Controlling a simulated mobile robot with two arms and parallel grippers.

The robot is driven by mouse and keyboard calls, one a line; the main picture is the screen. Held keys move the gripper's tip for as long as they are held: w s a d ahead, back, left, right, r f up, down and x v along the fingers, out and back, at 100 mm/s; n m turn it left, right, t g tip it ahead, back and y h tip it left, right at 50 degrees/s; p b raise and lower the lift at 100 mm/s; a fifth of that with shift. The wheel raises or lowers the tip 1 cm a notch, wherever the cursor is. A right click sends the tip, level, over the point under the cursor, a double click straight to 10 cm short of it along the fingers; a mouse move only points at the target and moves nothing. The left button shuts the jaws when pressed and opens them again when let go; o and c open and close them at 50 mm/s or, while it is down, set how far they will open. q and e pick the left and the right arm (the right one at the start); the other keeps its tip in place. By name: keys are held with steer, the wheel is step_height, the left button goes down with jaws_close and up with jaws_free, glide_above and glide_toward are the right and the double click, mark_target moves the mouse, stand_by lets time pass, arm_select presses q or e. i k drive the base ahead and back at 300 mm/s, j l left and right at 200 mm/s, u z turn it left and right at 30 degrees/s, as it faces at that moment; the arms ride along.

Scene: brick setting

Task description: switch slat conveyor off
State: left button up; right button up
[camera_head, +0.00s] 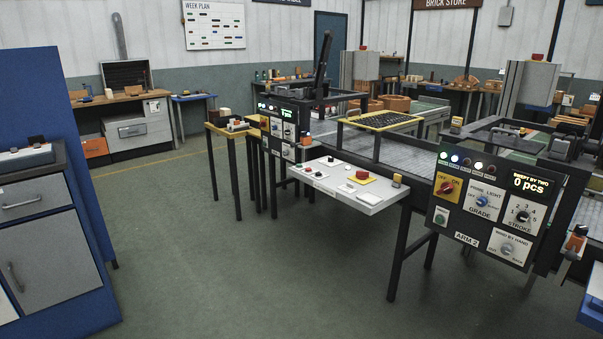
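A grey conveyor bed (410,156) with a dark frame runs across the right half of the head view. I cannot read a label naming it. A black panel marked ARM 2 (487,212) stands at its near side, with a red knob on a yellow OFF/ON plate (447,187). The knob's exact setting is too small to tell. A second black panel (284,125) farther left also has a yellow plate with a red knob. A light desk (365,204) between them carries small buttons and switches. Neither of my grippers is in view.
A blue and grey cabinet (50,230) stands at the left. Open green floor (220,270) lies in front of the desk. An orange-topped object (575,240) is at the right of the ARM 2 panel, and a blue edge (592,308) shows at lower right.

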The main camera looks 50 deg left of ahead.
mark_target(361, 175)
steer(key=u, duration=1.15)
steer(key=i+l, duration=0.15)
steer(key=i, duration=0.5)
steer(key=i+l, duration=0.1)
steer(key=i, duration=0.6)
steer(key=i+l, duration=0.15)
steer(key=i, duration=0.5)
steer(key=i+l, duration=0.1)
steer(key=i, duration=0.6)
